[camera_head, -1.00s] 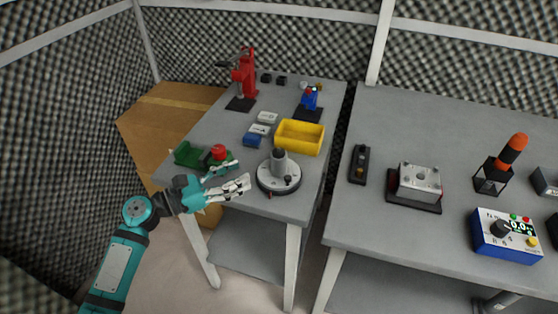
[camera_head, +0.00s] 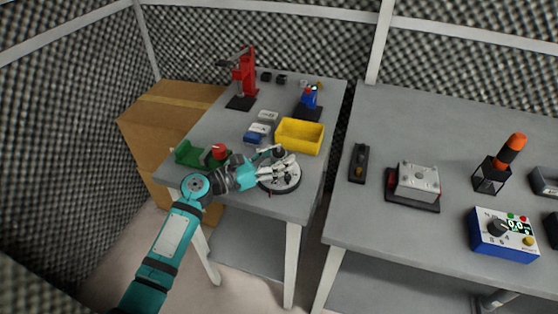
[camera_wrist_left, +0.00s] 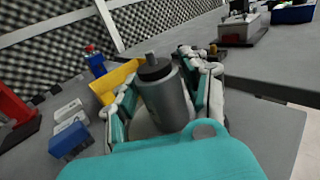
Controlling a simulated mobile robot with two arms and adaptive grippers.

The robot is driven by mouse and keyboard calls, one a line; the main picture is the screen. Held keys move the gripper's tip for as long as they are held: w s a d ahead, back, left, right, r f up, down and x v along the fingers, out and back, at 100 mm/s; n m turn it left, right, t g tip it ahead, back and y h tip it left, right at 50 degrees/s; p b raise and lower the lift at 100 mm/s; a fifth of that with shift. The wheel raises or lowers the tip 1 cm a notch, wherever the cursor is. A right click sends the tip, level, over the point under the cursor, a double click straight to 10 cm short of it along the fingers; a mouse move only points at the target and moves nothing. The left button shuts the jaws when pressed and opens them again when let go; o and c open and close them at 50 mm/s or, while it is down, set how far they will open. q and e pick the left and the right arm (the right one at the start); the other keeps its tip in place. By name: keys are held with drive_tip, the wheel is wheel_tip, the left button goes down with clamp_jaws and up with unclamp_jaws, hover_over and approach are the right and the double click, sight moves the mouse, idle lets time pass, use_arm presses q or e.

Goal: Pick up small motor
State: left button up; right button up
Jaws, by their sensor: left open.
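The small motor is a grey cylinder with a dark cap and a short shaft. It stands upright on a round light base (camera_head: 288,185) near the front edge of the left table. In the head view my left gripper (camera_head: 284,163) covers most of the motor. In the left wrist view the motor (camera_wrist_left: 168,100) is between the two fingers of my left gripper (camera_wrist_left: 165,88). The fingers are open, one on each side of it. I cannot tell whether either finger touches it. My right gripper is not in view.
A yellow bin (camera_head: 300,137) stands just behind the motor. A green part with a red knob (camera_head: 190,154) and a blue box (camera_head: 252,138) are to the left. A red press (camera_head: 244,76) stands further back. A gap separates the right table (camera_head: 290,240).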

use_arm(q)
drive_tip(key=shift+c, duration=0.4)
clamp_jaws()
drive_tip(key=shift+r, duration=0.1)
